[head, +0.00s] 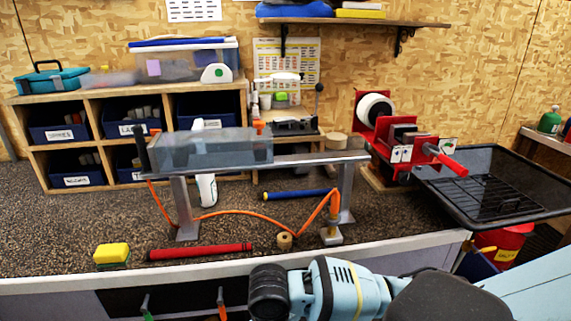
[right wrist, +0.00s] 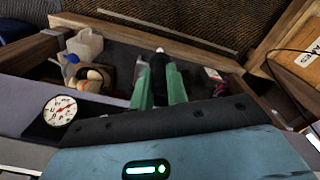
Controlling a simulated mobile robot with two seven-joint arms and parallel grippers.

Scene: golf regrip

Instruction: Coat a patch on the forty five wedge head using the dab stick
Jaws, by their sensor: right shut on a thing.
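In the right wrist view, my right gripper (right wrist: 158,85) has its green fingers closed around a dark stick-like thing (right wrist: 159,66) with a pale tip. It may be the dab stick, but I cannot tell for sure. The gripper is over a wooden-edged, dark-floored drawer or tray (right wrist: 120,30). In the head view my right arm shows at the bottom, but its fingers do not. My left gripper is in neither view. I cannot make out the forty five wedge head in either view.
In the wrist view, a translucent bottle (right wrist: 86,45) and a round dial (right wrist: 60,110) are left of the fingers. On the bench are a yellow sponge (head: 112,253), a red grip (head: 200,252), a blue grip (head: 298,195), a clear basin (head: 215,150) and a red vise (head: 398,146).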

